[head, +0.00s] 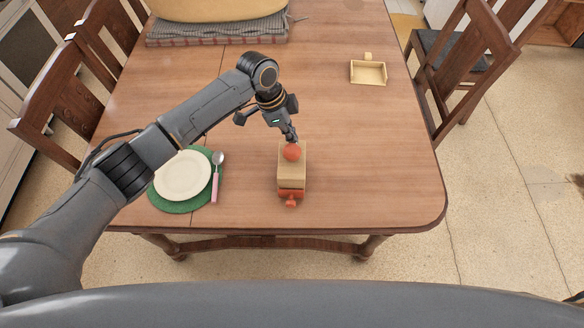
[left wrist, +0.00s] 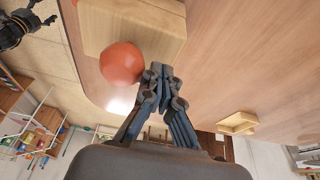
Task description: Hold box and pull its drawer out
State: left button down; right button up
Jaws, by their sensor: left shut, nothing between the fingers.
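The small wooden box (head: 291,172) stands near the front edge of the table. A round red knob (head: 292,152) sits on its top; the knob also shows large in the left wrist view (left wrist: 121,63). The drawer's smaller red knob (head: 291,201) faces the front edge, and a red drawer front (head: 291,193) shows beneath the box's light body. My left gripper (head: 293,138) is shut and empty, its tips just behind the top knob; in the left wrist view the fingertips (left wrist: 163,75) are beside it. I cannot tell whether they touch it. A dark gripper-like part, apparently my right gripper (left wrist: 22,26), shows small.
A white plate (head: 182,175) on a green mat (head: 166,203) and a pink-handled spoon (head: 217,180) lie left of the box. A shallow wooden tray (head: 368,73) lies at the back right. A large yellowish object (head: 217,8) rests on a cloth behind. The table right of the box is clear.

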pick_arm(q)
jog(key=shift+f+b, duration=0.4)
jog(key=shift+f, duration=0.45)
pick_arm(e)
jog(key=shift+f, duration=0.45)
pick_arm(q)
jog(key=shift+s+f, duration=0.1)
jog(key=shift+f, duration=0.05)
pick_arm(e)
jog(key=shift+d, duration=0.1)
jog(key=shift+w, duration=0.2)
jog(key=c, duration=0.4)
pick_arm(q)
jog(key=shift+f, duration=0.1)
jog(key=shift+s+a, duration=0.1)
pick_arm(e)
jog(key=n+t, duration=1.3)
jog(key=n, duration=2)
send_near(290, 206)
jog(key=x, duration=0.9)
jog(key=shift+c, duration=0.2)
